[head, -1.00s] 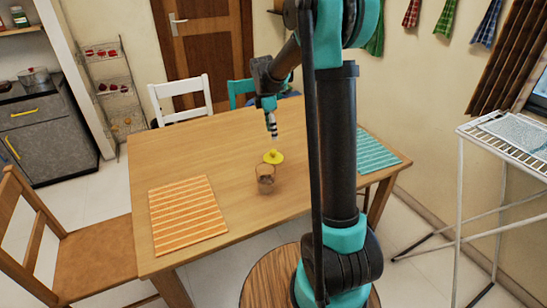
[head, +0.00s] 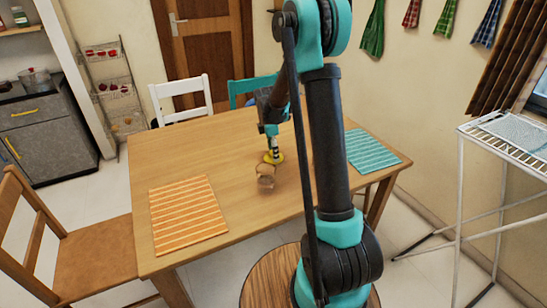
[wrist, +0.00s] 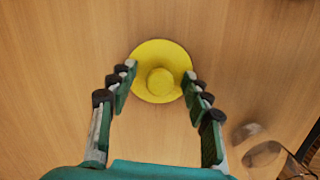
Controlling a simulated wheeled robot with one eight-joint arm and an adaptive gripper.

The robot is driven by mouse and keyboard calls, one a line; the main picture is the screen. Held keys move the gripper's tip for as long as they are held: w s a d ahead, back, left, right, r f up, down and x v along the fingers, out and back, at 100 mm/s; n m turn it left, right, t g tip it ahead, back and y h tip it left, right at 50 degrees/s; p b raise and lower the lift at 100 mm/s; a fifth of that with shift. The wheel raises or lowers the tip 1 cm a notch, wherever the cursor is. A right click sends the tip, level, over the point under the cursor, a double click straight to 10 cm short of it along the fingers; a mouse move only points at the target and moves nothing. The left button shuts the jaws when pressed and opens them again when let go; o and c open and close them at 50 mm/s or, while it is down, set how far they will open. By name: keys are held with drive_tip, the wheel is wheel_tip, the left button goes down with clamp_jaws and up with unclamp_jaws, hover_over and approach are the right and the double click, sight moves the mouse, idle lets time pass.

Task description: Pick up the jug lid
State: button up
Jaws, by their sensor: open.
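The jug lid is a round yellow disc with a raised knob in its middle. It lies on the wooden table in the head view (head: 276,158) and fills the top middle of the wrist view (wrist: 160,58). My gripper (wrist: 160,78) is open, with one finger on each side of the lid's knob. The fingertips reach over or beside the lid's left and right edges; I cannot tell if they touch it. In the head view my gripper (head: 273,155) is low over the lid and hides part of it.
A striped orange mat (head: 187,215) lies at the table's front left, a teal mat (head: 371,150) at the right. A white chair (head: 181,92) stands behind. The table's left middle is clear.

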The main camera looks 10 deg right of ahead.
drive_tip(key=shift+c, duration=0.4)
clamp_jaws()
drive_tip(key=shift+r, duration=0.1)
